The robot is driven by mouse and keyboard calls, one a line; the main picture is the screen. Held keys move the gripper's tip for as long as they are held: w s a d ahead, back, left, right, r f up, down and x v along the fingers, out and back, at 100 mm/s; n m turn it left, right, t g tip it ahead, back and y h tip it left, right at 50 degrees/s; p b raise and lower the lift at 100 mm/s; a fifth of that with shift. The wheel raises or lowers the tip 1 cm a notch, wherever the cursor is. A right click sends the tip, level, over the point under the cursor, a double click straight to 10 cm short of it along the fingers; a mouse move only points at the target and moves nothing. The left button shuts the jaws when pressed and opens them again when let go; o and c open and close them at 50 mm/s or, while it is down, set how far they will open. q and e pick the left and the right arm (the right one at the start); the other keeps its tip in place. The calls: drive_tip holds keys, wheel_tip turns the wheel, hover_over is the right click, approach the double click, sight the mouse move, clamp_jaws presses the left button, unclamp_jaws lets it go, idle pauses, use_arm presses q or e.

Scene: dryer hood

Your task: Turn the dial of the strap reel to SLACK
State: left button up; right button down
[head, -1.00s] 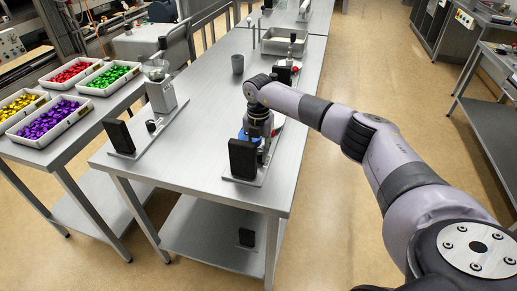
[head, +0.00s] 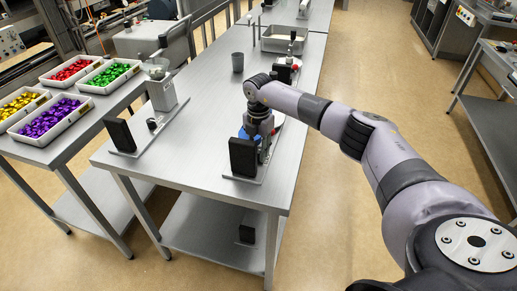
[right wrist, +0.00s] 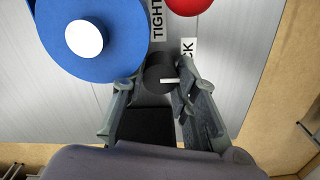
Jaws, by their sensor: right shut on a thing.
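The strap reel shows in the right wrist view as a blue disc (right wrist: 118,52) with a white hub. Beside it is a small dark round dial (right wrist: 158,72) with a white pointer line. The TIGHT label (right wrist: 157,20) is above the dial. My right gripper (right wrist: 162,90) is shut on the dial, one finger on each side. In the head view my right gripper (head: 261,133) hides the dial and most of the blue reel (head: 243,134). My left gripper is not in view.
A red round knob (right wrist: 190,4) is near the labels. A black block (head: 243,157) stands at the near end of the reel's plate. Bench space left of the reel is clear.

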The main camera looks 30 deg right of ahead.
drive_tip(key=c, duration=1.3)
unclamp_jaws()
wheel_tip(320, 180, up, 12)
